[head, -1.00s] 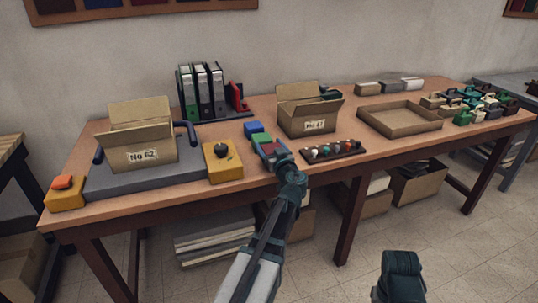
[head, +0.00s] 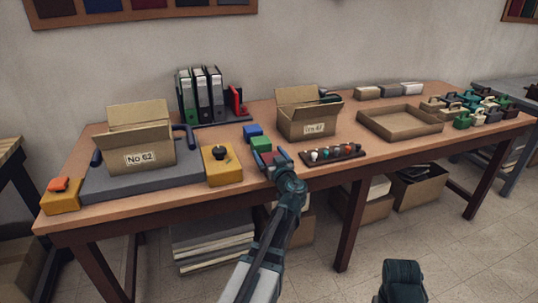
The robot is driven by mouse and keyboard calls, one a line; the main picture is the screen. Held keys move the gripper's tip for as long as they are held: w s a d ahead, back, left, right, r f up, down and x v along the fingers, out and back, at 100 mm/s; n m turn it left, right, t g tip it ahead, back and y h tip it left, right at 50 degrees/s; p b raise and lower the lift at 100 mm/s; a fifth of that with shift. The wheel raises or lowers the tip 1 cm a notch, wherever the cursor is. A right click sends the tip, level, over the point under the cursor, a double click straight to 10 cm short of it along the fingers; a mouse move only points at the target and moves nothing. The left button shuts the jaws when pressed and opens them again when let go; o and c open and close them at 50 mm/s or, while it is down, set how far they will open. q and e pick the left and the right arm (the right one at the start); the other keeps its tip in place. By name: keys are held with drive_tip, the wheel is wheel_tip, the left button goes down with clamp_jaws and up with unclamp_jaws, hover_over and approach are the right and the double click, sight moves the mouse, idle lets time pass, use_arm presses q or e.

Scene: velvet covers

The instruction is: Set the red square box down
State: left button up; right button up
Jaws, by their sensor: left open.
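The red square box (head: 267,157) is on the table near its front edge, just in front of a green box (head: 261,144) and a blue box (head: 252,131). My left gripper (head: 272,158) is open around or right at the red box, with its fingers pointing away from me. The gripper hides part of the box, and I cannot tell whether a finger touches it. Only a dark part of my right arm shows at the bottom right; its gripper is not in view.
A yellow box with a black knob (head: 222,164) stands to the left. An open carton (head: 309,124) is behind, and a shallow cardboard tray (head: 400,133) lies further right on the wooden table (head: 375,157).

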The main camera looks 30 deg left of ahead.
use_arm(q)
drive_tip(key=v, duration=1.2)
